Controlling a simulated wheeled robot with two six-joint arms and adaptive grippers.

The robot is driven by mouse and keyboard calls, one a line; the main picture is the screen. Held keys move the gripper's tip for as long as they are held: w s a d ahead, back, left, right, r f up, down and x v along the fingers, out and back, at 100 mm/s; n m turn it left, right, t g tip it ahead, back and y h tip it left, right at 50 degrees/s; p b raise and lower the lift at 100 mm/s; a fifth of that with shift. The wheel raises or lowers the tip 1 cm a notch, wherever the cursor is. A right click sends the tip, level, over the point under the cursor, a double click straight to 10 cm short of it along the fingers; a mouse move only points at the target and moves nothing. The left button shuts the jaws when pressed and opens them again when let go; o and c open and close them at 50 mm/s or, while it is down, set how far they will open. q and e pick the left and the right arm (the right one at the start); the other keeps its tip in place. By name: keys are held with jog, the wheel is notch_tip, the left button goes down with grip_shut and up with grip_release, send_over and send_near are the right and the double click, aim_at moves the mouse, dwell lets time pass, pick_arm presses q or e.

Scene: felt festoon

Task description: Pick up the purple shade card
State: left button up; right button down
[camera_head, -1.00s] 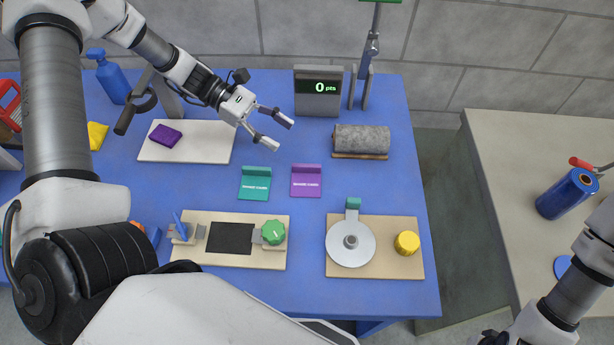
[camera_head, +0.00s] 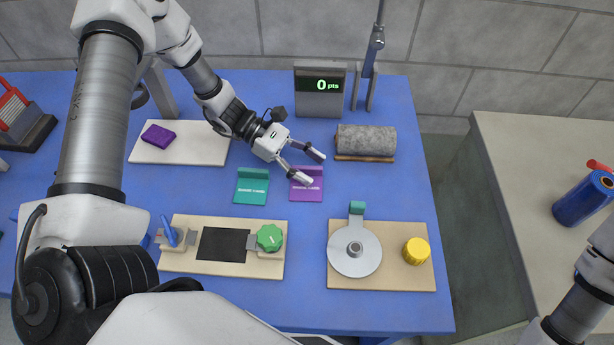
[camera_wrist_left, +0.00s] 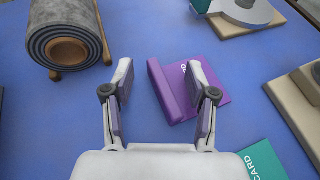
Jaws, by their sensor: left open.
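The purple shade card (camera_head: 306,188) lies on the blue table, with a raised purple grip bar along its far edge. My left gripper (camera_head: 316,168) is open and hovers at that bar, partly covering the card in the head view. In the left wrist view the purple shade card (camera_wrist_left: 208,88) shows ahead, and its bar stands between the two open fingers of the left gripper (camera_wrist_left: 160,90). The bar is nearer the right finger; I cannot tell whether they touch. My right gripper is not in view.
A teal shade card (camera_head: 251,190) lies just left of the purple one. A grey felt roll (camera_head: 366,139) on a wooden stand lies behind right. A score display (camera_head: 320,100) stands at the back. A board with a metal disc (camera_head: 354,253) stands front right.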

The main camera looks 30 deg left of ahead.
pick_arm(q)
grip_shut()
